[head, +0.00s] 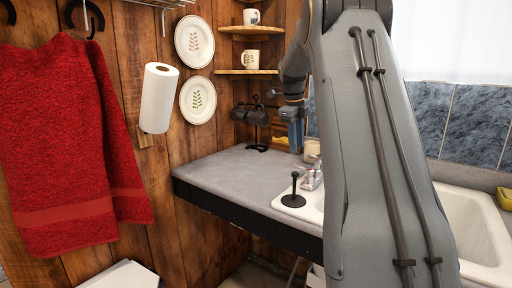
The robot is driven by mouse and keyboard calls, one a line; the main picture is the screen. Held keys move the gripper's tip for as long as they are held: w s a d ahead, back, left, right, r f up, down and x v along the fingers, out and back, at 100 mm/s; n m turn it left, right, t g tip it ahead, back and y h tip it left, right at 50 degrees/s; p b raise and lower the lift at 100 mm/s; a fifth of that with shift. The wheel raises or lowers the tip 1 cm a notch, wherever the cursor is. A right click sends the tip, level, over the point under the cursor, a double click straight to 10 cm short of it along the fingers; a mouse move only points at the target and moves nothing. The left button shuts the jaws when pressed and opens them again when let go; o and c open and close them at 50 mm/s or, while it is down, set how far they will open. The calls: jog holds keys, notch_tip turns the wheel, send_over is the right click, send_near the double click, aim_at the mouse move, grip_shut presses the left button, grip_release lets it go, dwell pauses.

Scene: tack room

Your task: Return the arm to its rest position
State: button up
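My arm (370,150) fills the right middle of the head view, its large grey link rising from the bottom edge to the top. Beyond it, the far end of my arm with my gripper (293,108) shows small and dark, in front of the corner shelves and above the back of the counter. Its fingers are too small and dark to make out. A blue upright shape (295,135) shows just below it; I cannot tell whether it is held or stands behind.
A grey counter (225,172) with a white sink (470,235) lies below the arm. A black holder (294,192) stands by the sink near a faucet (311,178). Dark mugs (257,116) hang on a stand. Red towel (65,150), paper roll (158,98) and plates line the left wall.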

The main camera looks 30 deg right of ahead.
jog(key=shift+a, duration=0.1)
jog(key=s+a+f+n, duration=0.3)
jog(key=a+f+n, duration=0.15)
jog(key=a, duration=0.25)
jog(key=s+a+f+n+y, duration=0.1)
jog(key=s+a+f+n, duration=0.2)
jog(key=a+n, duration=0.35)
jog(key=s+a+f+n, duration=0.3)
jog(key=a+n, duration=0.2)
jog(key=a, duration=0.2)
jog(key=s+a+f+n, duration=0.4)
jog(key=s+a+n, duration=0.3)
jog(key=s, duration=0.3)
jog(key=s+a+f+n+y, duration=0.1)
jog(key=s+a+f+n, duration=0.4)
jog(key=s+n, duration=0.3)
jog(key=shift+s+a+f, duration=0.3)
jog(key=shift+s+a, duration=0.6)
jog(key=shift+s, duration=0.15)
jog(key=shift+d, duration=0.15)
